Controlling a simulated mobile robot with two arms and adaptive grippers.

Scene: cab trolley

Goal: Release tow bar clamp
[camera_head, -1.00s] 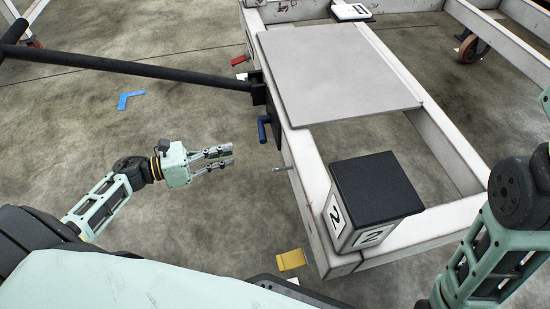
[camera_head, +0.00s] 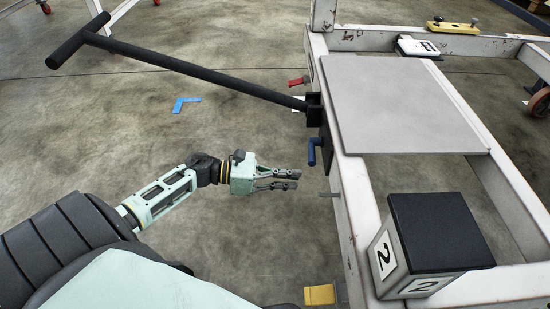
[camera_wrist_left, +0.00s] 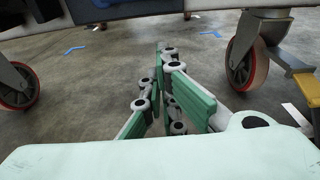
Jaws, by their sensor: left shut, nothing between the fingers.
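The black tow bar (camera_head: 200,72) with its T-handle (camera_head: 78,40) slants down to a black bracket (camera_head: 314,107) on the trolley's left side. A blue lever (camera_head: 312,152) sticks out just below that bracket, and a red lever (camera_head: 298,81) sits just behind it. My left gripper (camera_head: 297,180) is shut and empty, a little below and left of the blue lever, apparently apart from it. In the left wrist view its green fingers (camera_wrist_left: 165,85) point forward between two wheels; no lever can be made out there. My right gripper is out of view.
The white trolley frame (camera_head: 362,245) carries a grey plate (camera_head: 405,105) and a black-topped box marked 2 (camera_head: 440,232). A caster wheel (camera_wrist_left: 254,62) stands right of the fingers. A yellow piece (camera_head: 320,294) is near the front corner.

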